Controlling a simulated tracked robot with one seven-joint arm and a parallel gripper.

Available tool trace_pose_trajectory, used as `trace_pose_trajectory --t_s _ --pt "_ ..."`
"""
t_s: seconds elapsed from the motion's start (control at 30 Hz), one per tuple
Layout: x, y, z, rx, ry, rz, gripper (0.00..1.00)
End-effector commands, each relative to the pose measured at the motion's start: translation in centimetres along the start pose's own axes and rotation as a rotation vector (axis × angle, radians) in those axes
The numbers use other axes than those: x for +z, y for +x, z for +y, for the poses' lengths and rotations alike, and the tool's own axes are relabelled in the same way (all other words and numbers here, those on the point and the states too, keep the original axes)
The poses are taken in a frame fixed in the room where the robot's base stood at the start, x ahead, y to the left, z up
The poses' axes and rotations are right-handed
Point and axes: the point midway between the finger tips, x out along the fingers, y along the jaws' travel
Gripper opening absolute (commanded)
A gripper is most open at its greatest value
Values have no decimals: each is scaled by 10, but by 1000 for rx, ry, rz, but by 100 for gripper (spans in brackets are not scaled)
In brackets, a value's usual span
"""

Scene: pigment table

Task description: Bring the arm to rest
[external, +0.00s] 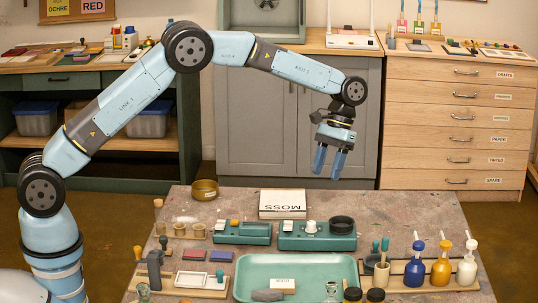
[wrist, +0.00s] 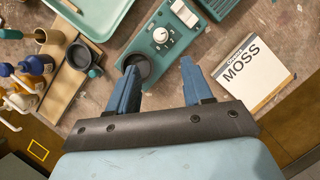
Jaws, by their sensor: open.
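My gripper (external: 330,162) hangs from the raised arm above the far right part of the pigment table (external: 420,215), fingers pointing down. Its two blue fingers are apart with nothing between them. In the wrist view my gripper (wrist: 156,88) shows the same spread fingers. Below it lie a teal device with a white knob (wrist: 160,35) and a black round cup (wrist: 138,68). The white MOSS box (wrist: 252,75) lies to the right in the wrist view. It also shows at the table's far edge in the external view (external: 282,204).
A teal tray (external: 297,267) lies at the table's near middle. A wooden rack with blue (external: 415,265), yellow (external: 441,264) and white (external: 467,264) bottles stands at right. A brass bowl (external: 204,190) sits at the far left. Grey cabinets (external: 250,120) stand behind the arm. The air around my gripper is clear.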

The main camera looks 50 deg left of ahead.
Motion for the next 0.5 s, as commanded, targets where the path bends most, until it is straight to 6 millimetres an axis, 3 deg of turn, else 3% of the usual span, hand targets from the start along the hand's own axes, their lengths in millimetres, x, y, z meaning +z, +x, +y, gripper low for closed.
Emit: trace_pose_trajectory --t_s 0.27,0.5 --pt "2 -5 -4 3 0 6 50" --pt "31 -50 -40 33 11 74 50"
